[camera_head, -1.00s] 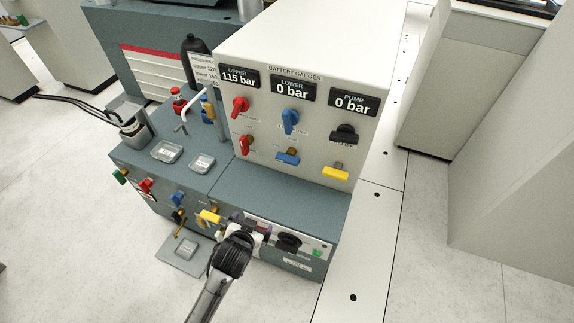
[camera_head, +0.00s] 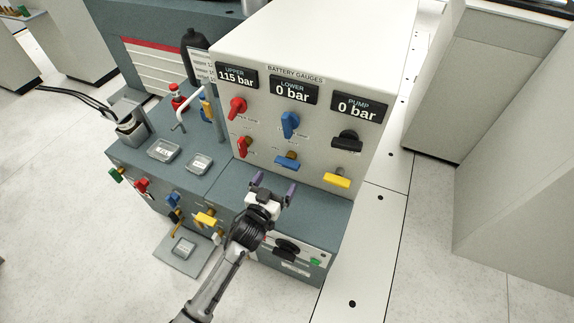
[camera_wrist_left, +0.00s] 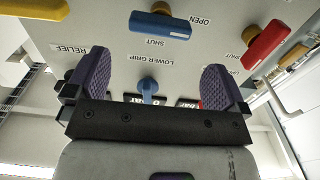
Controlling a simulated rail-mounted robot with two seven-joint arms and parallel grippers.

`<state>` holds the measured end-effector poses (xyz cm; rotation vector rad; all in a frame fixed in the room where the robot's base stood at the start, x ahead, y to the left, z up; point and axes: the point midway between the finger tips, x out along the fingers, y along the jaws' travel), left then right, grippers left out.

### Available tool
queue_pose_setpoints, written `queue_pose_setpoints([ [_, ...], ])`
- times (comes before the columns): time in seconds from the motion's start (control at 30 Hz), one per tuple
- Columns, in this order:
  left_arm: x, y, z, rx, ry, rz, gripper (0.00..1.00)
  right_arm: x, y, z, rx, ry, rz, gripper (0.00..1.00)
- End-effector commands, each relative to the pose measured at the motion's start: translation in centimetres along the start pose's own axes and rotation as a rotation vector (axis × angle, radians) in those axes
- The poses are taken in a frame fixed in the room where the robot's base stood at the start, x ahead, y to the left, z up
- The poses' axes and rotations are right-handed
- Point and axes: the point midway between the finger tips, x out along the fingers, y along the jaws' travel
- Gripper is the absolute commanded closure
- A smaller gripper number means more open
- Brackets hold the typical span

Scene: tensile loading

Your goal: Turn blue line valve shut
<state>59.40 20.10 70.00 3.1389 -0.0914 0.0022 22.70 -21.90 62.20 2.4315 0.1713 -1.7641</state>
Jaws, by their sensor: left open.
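A blue bar-handled valve (camera_head: 287,161) is on the lower row of the gauge panel, with its handle lying roughly crosswise. In the left wrist view the blue valve (camera_wrist_left: 160,25) is near the top, with printed SHUT and OPEN labels beside it. A blue knob (camera_head: 290,123) is above it on the panel, under the LOWER gauge reading 0 bar; it shows between the fingers in the left wrist view (camera_wrist_left: 148,86). My left gripper (camera_head: 274,186) is open and empty, below and in front of the blue valve, apart from it. My right gripper is not in view.
A red valve (camera_head: 243,146) and yellow valve (camera_head: 337,180) flank the blue one. A black knob (camera_head: 346,140) and red knob (camera_head: 237,107) are above. The grey bench top (camera_head: 228,186) lies below. Coloured valves, including another blue one (camera_head: 173,200), line the lower bench front.

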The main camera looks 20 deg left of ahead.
Motion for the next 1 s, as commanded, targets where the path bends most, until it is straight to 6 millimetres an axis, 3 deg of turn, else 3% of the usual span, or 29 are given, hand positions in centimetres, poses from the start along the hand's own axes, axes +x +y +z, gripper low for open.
queue_pose_setpoints([
  [0.2,4.2,0.0,0.3,0.002,0.001,0.000,0.00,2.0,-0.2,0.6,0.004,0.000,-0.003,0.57],
  [0.5,7.8,0.0,0.2,0.001,0.000,0.000,0.00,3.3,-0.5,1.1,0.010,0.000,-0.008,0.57],
  [1.0,8.8,0.0,0.0,0.001,-0.001,-0.001,0.00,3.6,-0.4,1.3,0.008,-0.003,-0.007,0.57],
])
